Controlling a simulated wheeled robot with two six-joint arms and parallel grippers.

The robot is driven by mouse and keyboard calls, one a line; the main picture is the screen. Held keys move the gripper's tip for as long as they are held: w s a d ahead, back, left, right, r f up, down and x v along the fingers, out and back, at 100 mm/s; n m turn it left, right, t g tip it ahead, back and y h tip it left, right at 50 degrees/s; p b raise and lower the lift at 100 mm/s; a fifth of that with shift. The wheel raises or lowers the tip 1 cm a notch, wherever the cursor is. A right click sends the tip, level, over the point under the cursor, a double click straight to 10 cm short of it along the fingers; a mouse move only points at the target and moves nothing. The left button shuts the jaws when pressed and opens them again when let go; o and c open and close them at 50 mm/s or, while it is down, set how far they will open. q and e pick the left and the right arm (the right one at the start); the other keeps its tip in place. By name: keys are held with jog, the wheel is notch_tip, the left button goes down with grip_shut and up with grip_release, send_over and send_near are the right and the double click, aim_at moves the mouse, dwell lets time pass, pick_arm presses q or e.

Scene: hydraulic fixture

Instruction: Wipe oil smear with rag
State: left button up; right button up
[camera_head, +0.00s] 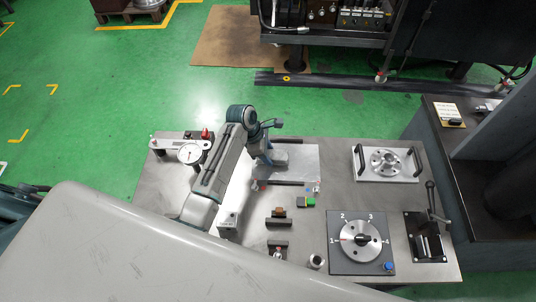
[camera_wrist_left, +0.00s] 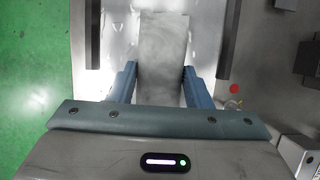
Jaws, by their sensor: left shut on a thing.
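My left gripper (camera_head: 274,157) is over a shiny metal plate (camera_head: 304,163) at the back middle of the table. In the left wrist view its two blue fingers (camera_wrist_left: 160,88) are shut on a grey, flat, rectangular piece, which looks like the rag (camera_wrist_left: 163,45). The rag extends forward from between the fingers over the plate (camera_wrist_left: 117,30). I cannot tell how firmly it touches the plate. No oil smear can be made out clearly; part of the plate is hidden by the rag and gripper. My right gripper is not in view.
Dark bars flank the plate (camera_wrist_left: 228,38). The grey table (camera_head: 312,240) also carries a gauge (camera_head: 190,154), a flanged plate with handles (camera_head: 386,163), a numbered dial (camera_head: 361,241), a lever fixture (camera_head: 428,240) and small blocks (camera_head: 278,222). A dark machine stands beyond.

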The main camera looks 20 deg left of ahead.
pick_arm(q)
jog(key=shift+r, duration=2.35)
jog(key=shift+r, duration=0.15)
jog(key=shift+r, duration=1.35)
